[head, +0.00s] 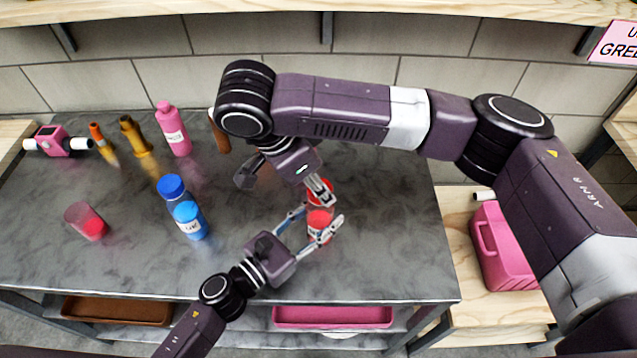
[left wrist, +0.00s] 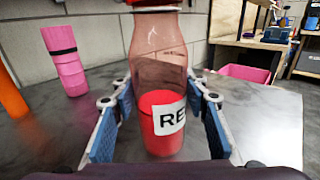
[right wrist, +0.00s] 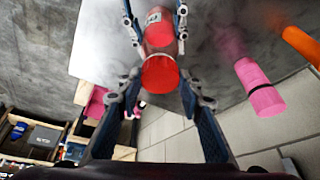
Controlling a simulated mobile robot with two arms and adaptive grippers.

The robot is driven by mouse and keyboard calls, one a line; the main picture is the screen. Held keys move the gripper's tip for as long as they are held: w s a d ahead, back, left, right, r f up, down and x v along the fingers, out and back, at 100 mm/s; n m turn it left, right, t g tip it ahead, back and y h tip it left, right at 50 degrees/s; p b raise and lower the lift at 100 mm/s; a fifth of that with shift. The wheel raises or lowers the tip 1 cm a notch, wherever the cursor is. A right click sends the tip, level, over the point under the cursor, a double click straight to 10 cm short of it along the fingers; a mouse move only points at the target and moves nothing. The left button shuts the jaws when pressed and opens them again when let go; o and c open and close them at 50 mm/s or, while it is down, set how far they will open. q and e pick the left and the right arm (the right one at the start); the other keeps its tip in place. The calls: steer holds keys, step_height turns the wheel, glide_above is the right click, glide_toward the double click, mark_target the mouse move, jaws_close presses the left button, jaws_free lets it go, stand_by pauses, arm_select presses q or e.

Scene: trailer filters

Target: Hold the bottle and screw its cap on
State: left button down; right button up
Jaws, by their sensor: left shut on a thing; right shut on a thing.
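The bottle (head: 319,226) is clear, with red contents and a white label. It stands upright on the grey table; its body shows closely in the left wrist view (left wrist: 158,60). My left gripper (head: 318,236) is shut around the bottle's lower body from the side. The red cap (head: 320,186) is at the top of the bottle, and shows as a red disc in the right wrist view (right wrist: 160,74). My right gripper (head: 318,194) comes from above and is shut on the cap. Whether the cap's thread is engaged cannot be seen.
A blue-capped bottle (head: 188,218) and a clear cup with red contents (head: 86,222) stand to the left. A pink bottle (head: 173,130), amber bottle (head: 138,140) and orange tube (head: 102,138) stand behind.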

steer(key=m+g, duration=0.1)
steer(key=m, duration=0.1)
steer(key=m+g+h, duration=0.1)
steer(key=m, duration=0.2)
steer(key=shift+w, duration=0.15)
steer(key=o, duration=0.7)
steer(key=shift+o, duration=0.2)
steer(key=shift+r, duration=0.1)
steer(key=shift+r, duration=2.2)
steer(key=shift+c, duration=0.2)
